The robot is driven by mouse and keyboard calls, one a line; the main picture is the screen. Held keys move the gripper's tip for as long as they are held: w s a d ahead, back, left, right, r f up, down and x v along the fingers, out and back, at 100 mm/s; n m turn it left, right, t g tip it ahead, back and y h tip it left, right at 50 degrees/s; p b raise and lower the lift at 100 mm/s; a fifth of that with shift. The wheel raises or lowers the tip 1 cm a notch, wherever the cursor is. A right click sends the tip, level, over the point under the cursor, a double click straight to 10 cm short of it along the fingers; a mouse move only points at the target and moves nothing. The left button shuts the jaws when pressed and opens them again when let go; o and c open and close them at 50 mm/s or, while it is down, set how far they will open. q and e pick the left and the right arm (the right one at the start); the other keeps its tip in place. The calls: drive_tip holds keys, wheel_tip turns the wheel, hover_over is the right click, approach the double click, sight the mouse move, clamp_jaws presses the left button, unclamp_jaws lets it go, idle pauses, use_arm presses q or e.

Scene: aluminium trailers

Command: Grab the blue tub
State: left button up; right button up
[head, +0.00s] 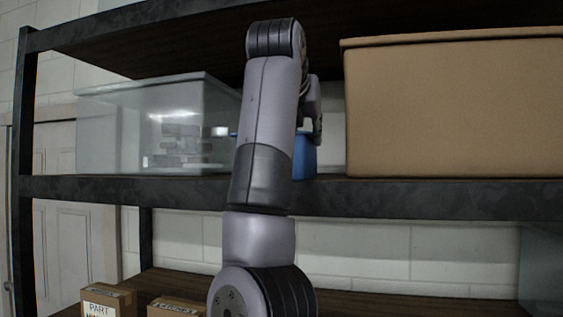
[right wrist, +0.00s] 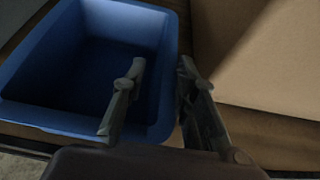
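The blue tub (head: 306,157) stands on the middle shelf, mostly hidden behind my right arm in the head view. In the right wrist view the open-topped tub (right wrist: 88,55) fills the upper left and looks empty. My right gripper (right wrist: 161,66) is open at the tub's right wall. One finger is over the inside of the tub and the other is outside, close to the wall. The rim lies between the fingers, with a gap visible on the inner side. Whether the outer finger touches the wall I cannot tell. My left gripper is not in view.
A large cardboard box (head: 455,110) stands right of the tub, close to the outer finger. A clear bin (head: 110,130) with grey items stands left. The upper shelf (head: 180,45) is overhead. Small labelled boxes (head: 108,300) sit on the shelf below.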

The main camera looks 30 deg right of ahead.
sight(311, 139)
drive_tip(key=shift+w+d+r+p, duration=0.1)
drive_tip(key=shift+d+p, duration=0.15)
drive_tip(key=shift+p, duration=0.1)
drive_tip(key=shift+w+d+p, duration=0.3)
drive_tip(key=shift+d+p, duration=0.15)
drive_tip(key=shift+p, duration=0.05)
drive_tip(key=p+x, duration=0.1)
drive_tip(key=x, duration=0.3)
drive_tip(key=shift+s+d, duration=0.1)
drive_tip(key=shift+s+a, duration=0.2)
drive_tip(key=shift+a, duration=0.15)
drive_tip(key=shift+c, duration=0.7)
drive_tip(key=shift+w+d, duration=0.1)
drive_tip(key=shift+d, duration=0.1)
clamp_jaws()
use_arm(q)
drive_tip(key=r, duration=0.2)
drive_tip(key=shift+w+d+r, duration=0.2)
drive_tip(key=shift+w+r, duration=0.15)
use_arm(e)
drive_tip(key=shift+a, duration=0.1)
